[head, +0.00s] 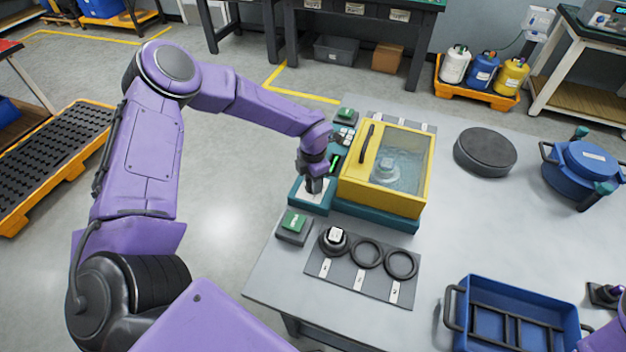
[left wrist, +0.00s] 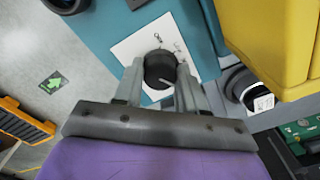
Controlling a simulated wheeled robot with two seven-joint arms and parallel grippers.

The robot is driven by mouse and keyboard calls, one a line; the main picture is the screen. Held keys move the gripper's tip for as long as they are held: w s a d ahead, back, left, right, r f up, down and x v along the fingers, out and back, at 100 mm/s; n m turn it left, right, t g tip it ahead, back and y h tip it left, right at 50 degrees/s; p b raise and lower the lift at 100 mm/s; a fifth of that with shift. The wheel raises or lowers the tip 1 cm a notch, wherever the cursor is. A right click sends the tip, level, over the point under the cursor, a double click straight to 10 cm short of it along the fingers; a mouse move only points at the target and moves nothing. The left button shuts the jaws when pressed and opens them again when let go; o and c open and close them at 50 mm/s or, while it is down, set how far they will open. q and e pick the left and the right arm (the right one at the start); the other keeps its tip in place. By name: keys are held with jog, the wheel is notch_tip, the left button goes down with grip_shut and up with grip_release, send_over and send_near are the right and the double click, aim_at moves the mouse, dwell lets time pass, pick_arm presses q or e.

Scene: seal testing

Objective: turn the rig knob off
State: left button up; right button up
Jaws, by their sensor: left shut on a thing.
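The rig is a teal base (head: 303,195) with a yellow-framed, clear-lidded chamber (head: 410,168) holding water and a grey part. The rig knob (left wrist: 160,69) is black and round, with a pale pointer line, on a white label plate (left wrist: 135,46) in the left wrist view. My left gripper (left wrist: 160,82) has its fingers on both sides of the knob and is shut on it. In the head view the left gripper (head: 315,187) points down at the plate and hides most of the knob. At the right edge, part of my right arm shows, but its fingers are not clear.
A grey mat (head: 345,282) with several ring places lies in front of the rig. A green-topped button box (head: 293,226) stands near the left table edge. A blue crate (head: 487,290), a dark round disc (head: 485,152) and a blue pot (head: 582,170) stand to the right.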

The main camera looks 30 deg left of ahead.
pick_arm(q)
jog(key=shift+f+n+b, duration=0.15)
jog(key=shift+n+b, duration=0.4)
jog(key=shift+n, duration=0.25)
jog(key=n+b, duration=0.3)
jog(key=n, duration=0.3)
jog(key=shift+n, duration=0.3)
jog(key=n+b, duration=0.3)
jog(key=n, duration=0.3)
jog(key=shift+n+b, duration=0.55)
jog(key=shift+n, duration=0.35)
jog(key=shift+r, duration=0.2)
jog(key=o, duration=1.5)
jog(key=shift+c, duration=0.2)
